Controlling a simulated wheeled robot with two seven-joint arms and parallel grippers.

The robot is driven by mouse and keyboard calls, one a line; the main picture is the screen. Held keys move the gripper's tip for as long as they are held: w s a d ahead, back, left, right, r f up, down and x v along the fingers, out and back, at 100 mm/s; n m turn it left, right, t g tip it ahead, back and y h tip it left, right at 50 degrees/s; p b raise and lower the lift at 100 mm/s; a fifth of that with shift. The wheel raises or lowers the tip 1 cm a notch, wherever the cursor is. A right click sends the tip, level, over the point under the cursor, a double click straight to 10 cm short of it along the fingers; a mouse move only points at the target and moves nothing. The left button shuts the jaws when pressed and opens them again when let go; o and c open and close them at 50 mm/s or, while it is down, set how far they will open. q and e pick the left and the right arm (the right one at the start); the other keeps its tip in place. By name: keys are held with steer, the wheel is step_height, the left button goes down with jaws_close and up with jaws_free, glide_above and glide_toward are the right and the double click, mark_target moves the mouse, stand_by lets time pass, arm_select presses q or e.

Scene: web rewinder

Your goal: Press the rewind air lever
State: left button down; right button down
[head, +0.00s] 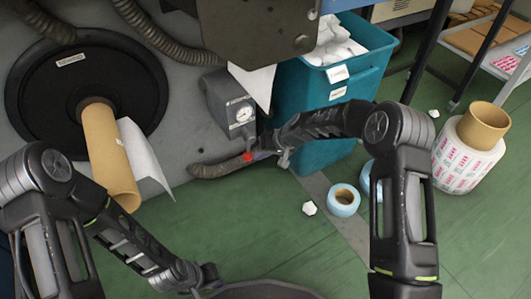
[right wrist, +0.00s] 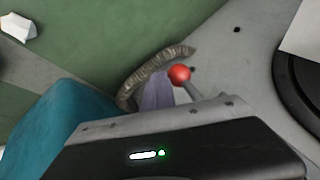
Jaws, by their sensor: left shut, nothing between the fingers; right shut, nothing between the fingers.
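The air lever has a red ball knob (head: 247,157) and sits below the grey gauge box (head: 222,100) on the machine's front. In the right wrist view the red knob (right wrist: 179,75) shows on a short grey stem. My right gripper (head: 264,155) is shut and empty, with its tip just right of the knob. In the right wrist view its purplish fingertip (right wrist: 157,92) appears just left of the knob; I cannot tell whether they touch. My left gripper (head: 208,279) is shut and empty, low in the head view, away from the lever.
A teal bin (head: 310,105) with white scraps stands close behind my right forearm. A cardboard core (head: 108,155) sticks out from the black disc (head: 60,90) at left. A ribbed hose (head: 215,169) runs below the lever. Rolls (head: 345,199) stand on the green floor at right.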

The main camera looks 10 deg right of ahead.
arm_select(q)
steer(key=shift+f, duration=0.15)
arm_select(e)
steer(key=shift+s+a+f, duration=0.1)
steer(key=shift+s+a, duration=0.1)
steer(key=shift+a, duration=0.3)
steer(key=shift+s+a+f, duration=0.1)
steer(key=shift+s+a, duration=0.1)
steer(key=shift+a, duration=0.35)
stand_by(0.7)
